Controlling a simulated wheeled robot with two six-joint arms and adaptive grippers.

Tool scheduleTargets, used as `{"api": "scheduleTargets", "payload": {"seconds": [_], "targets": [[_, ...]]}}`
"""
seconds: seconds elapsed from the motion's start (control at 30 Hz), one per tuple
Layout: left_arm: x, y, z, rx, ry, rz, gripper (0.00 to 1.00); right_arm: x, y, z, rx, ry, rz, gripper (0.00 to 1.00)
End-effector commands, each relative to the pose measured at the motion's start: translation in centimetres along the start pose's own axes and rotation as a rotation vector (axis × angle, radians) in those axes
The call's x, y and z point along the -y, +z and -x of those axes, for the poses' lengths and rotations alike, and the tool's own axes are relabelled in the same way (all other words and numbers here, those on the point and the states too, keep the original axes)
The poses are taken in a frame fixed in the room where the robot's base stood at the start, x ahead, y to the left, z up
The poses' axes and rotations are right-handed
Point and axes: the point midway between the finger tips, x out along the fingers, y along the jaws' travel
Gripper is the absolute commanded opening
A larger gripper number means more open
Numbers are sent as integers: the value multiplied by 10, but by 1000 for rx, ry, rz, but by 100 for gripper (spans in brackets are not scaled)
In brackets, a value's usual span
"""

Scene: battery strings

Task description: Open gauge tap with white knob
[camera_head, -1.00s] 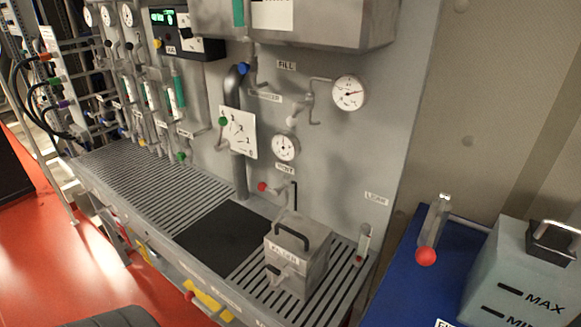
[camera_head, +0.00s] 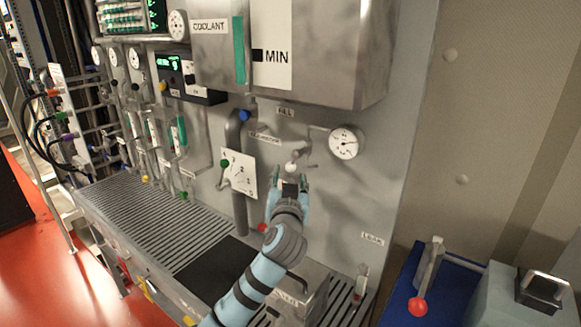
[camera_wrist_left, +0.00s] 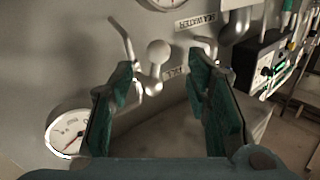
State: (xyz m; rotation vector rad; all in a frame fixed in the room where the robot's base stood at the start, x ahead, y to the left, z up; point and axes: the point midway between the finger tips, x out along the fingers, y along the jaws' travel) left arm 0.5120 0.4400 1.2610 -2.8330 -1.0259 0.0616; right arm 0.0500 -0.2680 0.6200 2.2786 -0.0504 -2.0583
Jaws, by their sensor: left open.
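The gauge tap's white knob (camera_head: 291,167) sits on a thin metal pipe on the grey wall panel, left of a round dial gauge (camera_head: 344,142). In the left wrist view the knob (camera_wrist_left: 158,50) is a pale ball on a metal stem, and the gauge (camera_wrist_left: 68,134) is at lower left. My left gripper (camera_head: 289,180) is just below the knob. Its green-padded fingers (camera_wrist_left: 158,66) are spread. The knob appears between and slightly beyond the fingertips; I see no contact. My right gripper is not in view.
The coolant tank (camera_head: 310,50) overhangs above. A white square dial plate (camera_head: 240,172) with a green knob is left of my gripper. My arm partly covers the filter box (camera_head: 312,285) on the bench. A red-knobbed lever (camera_head: 419,305) stands at right on blue.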

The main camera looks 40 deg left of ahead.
Motion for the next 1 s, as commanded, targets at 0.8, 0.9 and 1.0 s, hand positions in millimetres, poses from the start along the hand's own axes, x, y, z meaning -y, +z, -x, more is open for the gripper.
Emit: {"api": "scheduleTargets", "payload": {"seconds": [0.8, 0.9, 1.0], "targets": [[0, 1, -67, 3, 1, 0, 15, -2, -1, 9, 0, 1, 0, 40], [0, 1, -67, 3, 1, 0, 0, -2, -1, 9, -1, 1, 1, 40], [0, 1, -67, 3, 1, -1, 0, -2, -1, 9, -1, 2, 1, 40]]}}
